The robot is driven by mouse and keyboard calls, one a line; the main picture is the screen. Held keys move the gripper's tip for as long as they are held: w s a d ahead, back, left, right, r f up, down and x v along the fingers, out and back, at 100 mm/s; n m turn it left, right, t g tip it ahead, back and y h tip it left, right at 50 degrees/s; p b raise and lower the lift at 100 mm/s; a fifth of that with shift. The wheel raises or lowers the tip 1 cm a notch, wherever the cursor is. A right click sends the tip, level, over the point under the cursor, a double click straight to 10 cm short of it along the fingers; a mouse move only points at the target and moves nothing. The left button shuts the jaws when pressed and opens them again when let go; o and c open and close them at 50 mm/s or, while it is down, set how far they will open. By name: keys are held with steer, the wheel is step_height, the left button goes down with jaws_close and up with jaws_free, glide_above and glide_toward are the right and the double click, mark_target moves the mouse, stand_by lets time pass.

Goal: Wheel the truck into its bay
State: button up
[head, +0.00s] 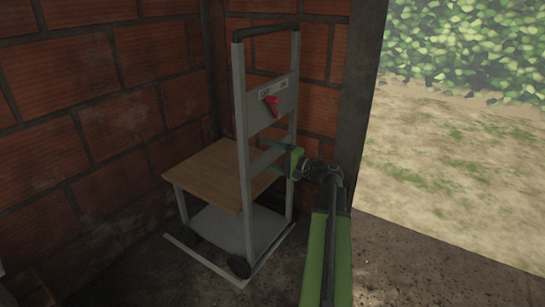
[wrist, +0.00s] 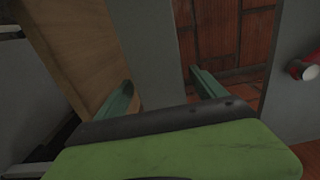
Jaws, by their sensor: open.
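The truck (head: 243,120) is a grey upright frame with a black top handle, a plate with a red lever (head: 271,104), a wooden top and a dark wheel (head: 238,267) at its foot. It stands upright in the brick corner. A pale outline (head: 200,262) on the floor runs around its foot; the wheel is close to the outline's front corner. My gripper (head: 269,157) is open at the frame, below the lever plate. In the wrist view my open fingers (wrist: 161,80) have the wooden top (wrist: 75,45) to their left and the red lever (wrist: 302,69) to their right. I cannot tell whether they touch the frame.
Brick walls (head: 85,110) close off the left and back. A dark post (head: 358,100) stands right of the truck, with open dirt ground (head: 450,160) and a leafy hedge (head: 470,45) beyond it. The dark floor (head: 400,260) at front right is clear.

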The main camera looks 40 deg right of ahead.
jaws_close()
steer(key=shift+a+f, duration=0.1)
steer(key=shift+f, duration=0.1)
steer(key=shift+s, duration=0.1)
stand_by(0.4)
